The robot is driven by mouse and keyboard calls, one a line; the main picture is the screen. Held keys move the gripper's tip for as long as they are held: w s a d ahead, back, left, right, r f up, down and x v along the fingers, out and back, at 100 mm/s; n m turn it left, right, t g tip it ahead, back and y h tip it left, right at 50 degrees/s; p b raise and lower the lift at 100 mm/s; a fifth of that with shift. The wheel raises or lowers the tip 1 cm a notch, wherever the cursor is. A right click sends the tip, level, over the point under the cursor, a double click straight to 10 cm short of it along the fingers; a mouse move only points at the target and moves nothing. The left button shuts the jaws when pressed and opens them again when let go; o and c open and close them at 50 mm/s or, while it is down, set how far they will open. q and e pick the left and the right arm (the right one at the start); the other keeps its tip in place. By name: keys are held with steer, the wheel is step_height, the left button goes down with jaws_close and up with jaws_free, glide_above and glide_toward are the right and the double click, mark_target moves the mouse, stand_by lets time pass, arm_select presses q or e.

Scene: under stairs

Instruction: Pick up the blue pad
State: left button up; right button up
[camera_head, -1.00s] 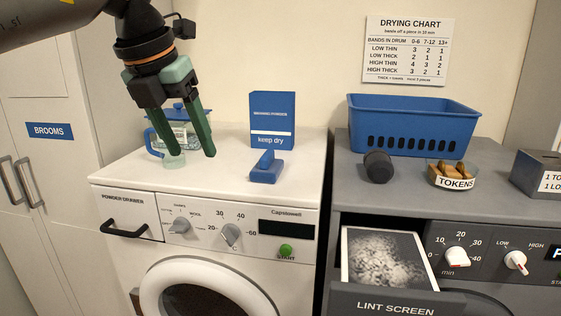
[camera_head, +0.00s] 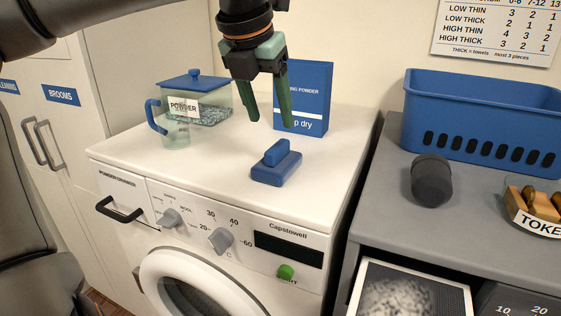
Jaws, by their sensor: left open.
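The blue pad (camera_head: 275,169) lies on the white washing machine top (camera_head: 215,178), a flat block with a raised grip along its upper side. My left gripper (camera_head: 270,122) is above and a little behind the pad, fingers pointing down and spread apart, with nothing between them. It is clear of the pad. The gripper partly covers the blue powder box behind it. My right gripper is not in view.
The blue powder box (camera_head: 315,99) stands behind the pad. A lidded powder container (camera_head: 205,105) and a clear cup with blue handle (camera_head: 174,132) stand left. Right, on the grey dryer, are a dark cup (camera_head: 431,182), blue basket (camera_head: 480,122) and token bowl (camera_head: 540,212). The lint drawer (camera_head: 408,292) is open.

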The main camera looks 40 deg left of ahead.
mark_target(277, 145)
arm_select(q)
steer(key=x, duration=0.8)
steer(key=shift+a, duration=0.25)
steer(key=shift+r, duration=0.1)
jaws_close()
